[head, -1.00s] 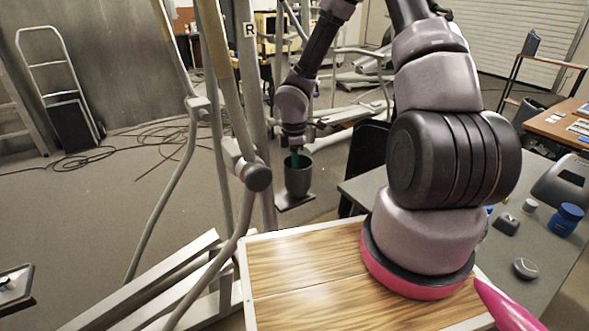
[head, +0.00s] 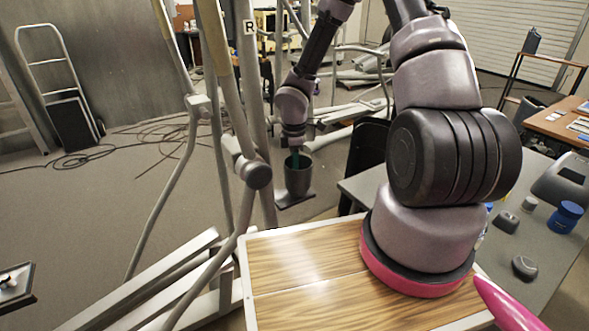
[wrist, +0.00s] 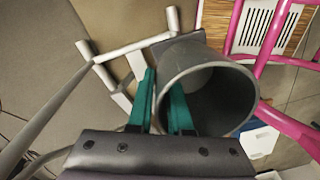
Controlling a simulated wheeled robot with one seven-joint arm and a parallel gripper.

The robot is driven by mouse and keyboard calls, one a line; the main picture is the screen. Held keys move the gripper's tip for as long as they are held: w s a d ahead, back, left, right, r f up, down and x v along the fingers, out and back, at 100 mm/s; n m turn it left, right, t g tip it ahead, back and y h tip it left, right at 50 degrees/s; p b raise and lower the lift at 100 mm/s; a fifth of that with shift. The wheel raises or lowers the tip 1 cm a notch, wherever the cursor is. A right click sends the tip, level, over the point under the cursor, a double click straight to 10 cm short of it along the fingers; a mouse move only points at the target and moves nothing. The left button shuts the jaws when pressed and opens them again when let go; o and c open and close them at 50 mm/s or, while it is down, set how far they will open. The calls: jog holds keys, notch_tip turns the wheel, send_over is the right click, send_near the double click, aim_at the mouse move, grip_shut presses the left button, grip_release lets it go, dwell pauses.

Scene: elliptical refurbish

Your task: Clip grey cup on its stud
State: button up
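The grey cup (head: 298,181) is upright at the end of my arm in the head view, beside the exercise machine's grey upright. In the wrist view the cup (wrist: 161,60) shows its round open mouth. My gripper (head: 295,158) reaches down into the cup's top. In the wrist view its two teal fingers (wrist: 162,95) straddle the near-left wall, one outside and one inside the mouth, and appear shut on it. A flat dark plate (head: 296,200) is just under the cup; I cannot tell if they touch. I cannot make out the stud.
The elliptical's tubes and joint (head: 257,174) stand close left of the cup. A grey table (head: 357,190) with a blue jar (head: 566,218) and small items is at right. Black cables (head: 85,158) lie on the floor at left, which is otherwise largely clear.

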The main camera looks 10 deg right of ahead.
jog(key=shift+o, duration=0.7)
notch_tip(320, 180, up, 11)
jog(key=shift+w, duration=0.2)
jog(key=shift+f, duration=0.1)
